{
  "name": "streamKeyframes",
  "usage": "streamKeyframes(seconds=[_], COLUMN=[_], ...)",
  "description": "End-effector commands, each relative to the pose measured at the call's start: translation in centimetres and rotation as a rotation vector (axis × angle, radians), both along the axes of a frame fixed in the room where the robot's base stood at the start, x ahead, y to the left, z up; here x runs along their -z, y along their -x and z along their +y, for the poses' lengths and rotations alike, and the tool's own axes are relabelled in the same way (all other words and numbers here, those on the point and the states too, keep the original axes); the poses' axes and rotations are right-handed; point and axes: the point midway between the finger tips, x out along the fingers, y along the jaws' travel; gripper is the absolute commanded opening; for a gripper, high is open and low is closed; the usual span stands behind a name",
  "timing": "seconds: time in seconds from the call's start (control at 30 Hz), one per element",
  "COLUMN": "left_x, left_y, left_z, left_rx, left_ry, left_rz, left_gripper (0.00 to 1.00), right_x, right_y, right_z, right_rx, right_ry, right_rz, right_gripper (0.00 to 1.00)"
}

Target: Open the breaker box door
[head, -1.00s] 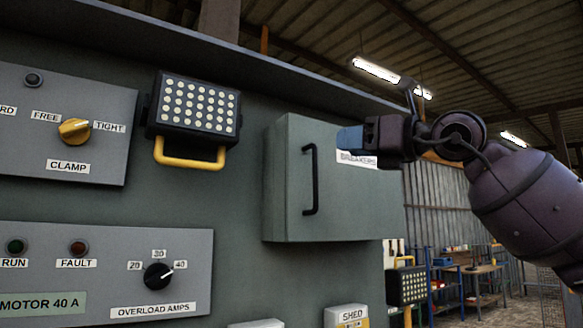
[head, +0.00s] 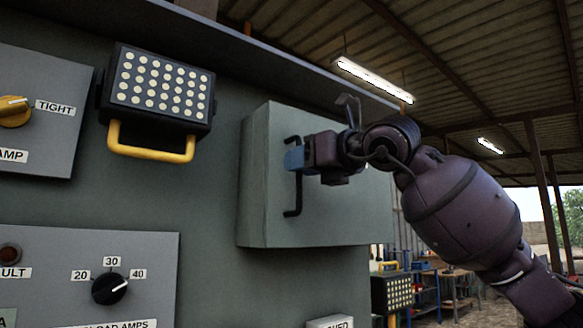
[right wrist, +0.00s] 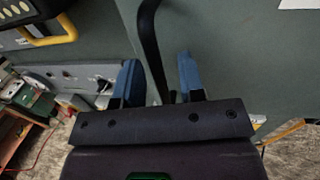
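The grey-green breaker box (head: 257,205) sticks out from the panel, and its door (head: 335,220) looks shut. A black vertical bar handle (head: 298,196) is on the left part of the door. My right gripper (head: 294,158) is at the upper part of the handle and hides some of it. In the right wrist view the handle (right wrist: 151,45) runs between the two blue fingertips of my right gripper (right wrist: 160,78), which stand apart with a gap beside the bar. The door label is hidden in the head view. My left gripper is out of view.
A lamp (head: 160,90) with a yellow handle is mounted left of the box. A control plate with an overload amps knob (head: 110,288) is at lower left. A second lamp (head: 398,293) and shelving are at lower right.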

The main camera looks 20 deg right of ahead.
Motion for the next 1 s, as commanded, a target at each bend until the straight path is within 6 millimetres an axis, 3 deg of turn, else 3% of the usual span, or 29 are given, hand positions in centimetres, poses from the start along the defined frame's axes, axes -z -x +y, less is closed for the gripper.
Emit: streamKeyframes(seconds=[0.47,0.7,1.0], left_x=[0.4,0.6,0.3], left_y=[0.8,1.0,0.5], left_z=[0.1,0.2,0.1], left_rx=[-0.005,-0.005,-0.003], left_ry=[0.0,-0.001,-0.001], left_rz=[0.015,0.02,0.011], left_gripper=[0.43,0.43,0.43], right_x=[0.0,0.0,0.0], right_y=[0.0,0.0,0.0], right_z=[0.6,0.6,0.6], right_rx=[0.005,0.005,0.004], right_ry=[0.0,0.0,0.0], right_rz=[0.0,0.0,0.0], right_gripper=[0.36,0.01,0.0])
